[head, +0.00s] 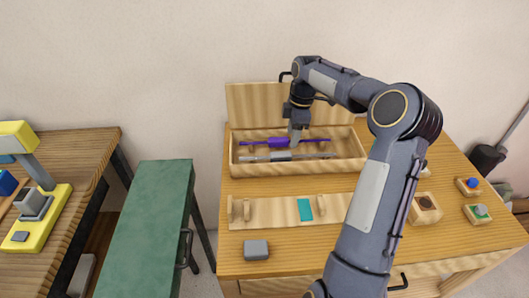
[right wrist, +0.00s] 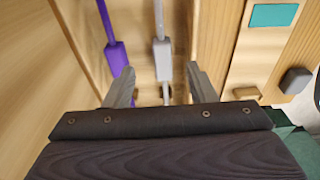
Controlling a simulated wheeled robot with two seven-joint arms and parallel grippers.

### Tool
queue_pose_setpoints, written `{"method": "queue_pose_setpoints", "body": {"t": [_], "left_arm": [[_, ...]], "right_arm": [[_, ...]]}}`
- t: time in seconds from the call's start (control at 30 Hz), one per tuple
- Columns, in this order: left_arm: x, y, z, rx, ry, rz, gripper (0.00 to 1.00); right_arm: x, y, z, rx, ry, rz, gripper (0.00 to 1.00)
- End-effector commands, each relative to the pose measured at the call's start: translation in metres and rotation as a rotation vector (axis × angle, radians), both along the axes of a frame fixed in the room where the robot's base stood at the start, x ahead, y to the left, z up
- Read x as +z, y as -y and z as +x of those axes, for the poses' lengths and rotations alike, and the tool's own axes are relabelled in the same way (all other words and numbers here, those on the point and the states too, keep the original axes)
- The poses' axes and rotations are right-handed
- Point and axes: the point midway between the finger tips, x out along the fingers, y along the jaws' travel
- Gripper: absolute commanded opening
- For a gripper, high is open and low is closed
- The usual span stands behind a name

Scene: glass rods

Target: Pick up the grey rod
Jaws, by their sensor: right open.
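The grey rod (head: 280,156) lies in the front part of an open wooden box (head: 348,170), with a thicker grey block at its middle. A purple rod (head: 279,142) lies behind it, roughly parallel. My right gripper (head: 296,137) is over the box, pointing down, fingers apart and empty. In the right wrist view, the grey rod (right wrist: 162,58) runs between the open fingers (right wrist: 160,85), and the purple rod (right wrist: 114,55) is to the left, close to the left finger. Whether the fingers reach down to the grey rod's height is unclear. My left gripper is not in view.
The box's raised lid (head: 255,106) stands behind it. In front lies a wooden board (head: 275,211) with pegs and a teal patch, and a grey block (head: 256,249). Small button blocks (head: 476,213) sit at the right. A green cabinet (head: 150,225) stands left of the table.

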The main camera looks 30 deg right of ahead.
Motion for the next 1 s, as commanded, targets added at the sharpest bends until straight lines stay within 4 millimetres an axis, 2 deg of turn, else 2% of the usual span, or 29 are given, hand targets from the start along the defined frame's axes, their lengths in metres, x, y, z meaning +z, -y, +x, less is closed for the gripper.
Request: {"method": "queue_pose_setpoints", "body": {"t": [0.27,0.5,0.8,0.83,1.0], "left_arm": [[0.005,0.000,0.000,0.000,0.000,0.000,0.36],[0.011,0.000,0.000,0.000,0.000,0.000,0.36],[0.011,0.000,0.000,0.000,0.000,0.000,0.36],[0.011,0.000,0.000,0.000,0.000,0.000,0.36],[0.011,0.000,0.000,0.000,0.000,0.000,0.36]], "right_arm": [[-0.030,-0.004,0.001,0.001,-0.002,0.002,0.51],[-0.065,-0.008,0.002,0.000,-0.001,0.003,0.51],[-0.072,-0.008,0.003,-0.001,0.001,0.000,0.51],[-0.072,-0.008,0.003,-0.001,0.001,0.000,0.50],[-0.072,-0.008,0.003,-0.001,0.001,0.000,0.27]]}}
